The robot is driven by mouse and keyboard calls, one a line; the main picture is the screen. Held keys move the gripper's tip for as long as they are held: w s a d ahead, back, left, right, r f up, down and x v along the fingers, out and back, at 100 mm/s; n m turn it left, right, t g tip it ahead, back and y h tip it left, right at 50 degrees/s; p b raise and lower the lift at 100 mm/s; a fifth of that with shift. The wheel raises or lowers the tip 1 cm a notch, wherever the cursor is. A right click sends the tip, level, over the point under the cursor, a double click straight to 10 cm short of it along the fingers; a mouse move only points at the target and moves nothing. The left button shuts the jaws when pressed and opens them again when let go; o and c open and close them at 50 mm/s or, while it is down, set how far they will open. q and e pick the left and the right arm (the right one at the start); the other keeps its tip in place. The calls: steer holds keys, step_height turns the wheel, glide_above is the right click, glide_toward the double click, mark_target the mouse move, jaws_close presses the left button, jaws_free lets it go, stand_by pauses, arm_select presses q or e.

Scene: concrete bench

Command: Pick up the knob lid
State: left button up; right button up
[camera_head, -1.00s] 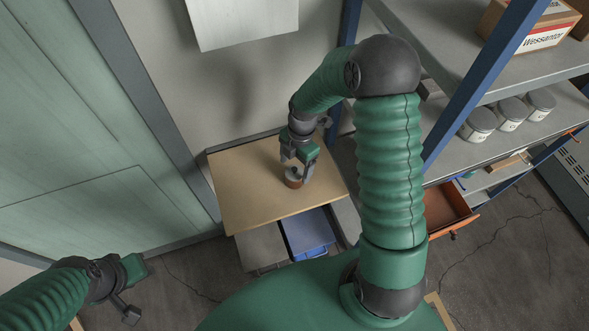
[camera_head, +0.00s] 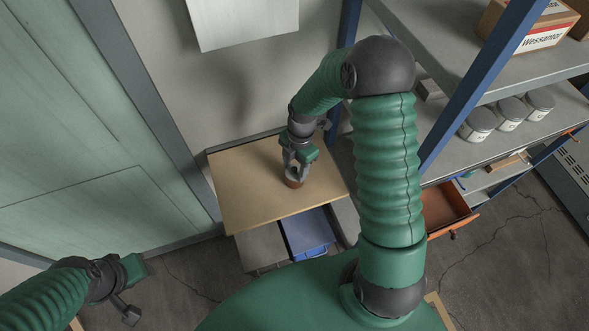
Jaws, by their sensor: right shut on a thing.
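A small round brown pot with a pale top, apparently the knob lid (camera_head: 294,182), sits on the wooden bench top (camera_head: 245,200). My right gripper (camera_head: 295,171) comes down over it from above and is shut on its upper part, which the fingers partly hide. I cannot tell whether it is lifted off the surface. My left gripper (camera_head: 130,300) is at the lower left, over the floor and away from the bench; its finger opening is too small to judge.
A blue bin (camera_head: 308,233) and a grey bin (camera_head: 262,247) are under the bench top. A shelf with several grey jars (camera_head: 478,124) and a cardboard box (camera_head: 520,30) stands at the right. An orange drawer (camera_head: 447,208) is pulled out. The bench top around the pot is clear.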

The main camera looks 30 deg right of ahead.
mark_target(294, 169)
steer(key=shift+r, duration=0.25)
step_height(294, 169, up, 3)
steer(key=shift+s+f+b, duration=0.1)
steer(key=shift+b, duration=0.65)
steer(key=s+a+r+b, duration=0.2)
steer(key=s+a, duration=0.8)
steer(key=s, duration=0.3)
steer(key=w+f+m+b, duration=0.1)
steer(key=w+m, duration=0.2)
steer(key=m, duration=0.3)
steer(key=w+d+f+m+t+b, duration=0.1)
steer(key=w+f+m, duration=0.1)
steer(key=w+m, duration=0.2)
steer(key=w+d+f+m+h+b, duration=0.1)
steer(key=w+m, duration=0.3)
steer(key=m, duration=0.4)
steer(key=shift+w+f+m+t, duration=0.1)
steer(key=shift+f+m+t, duration=0.05)
steer(key=shift+m+t, duration=0.15)
steer(key=shift+w+m, duration=0.3)
steer(key=shift+m, duration=0.3)
steer(key=shift+d, duration=0.1)
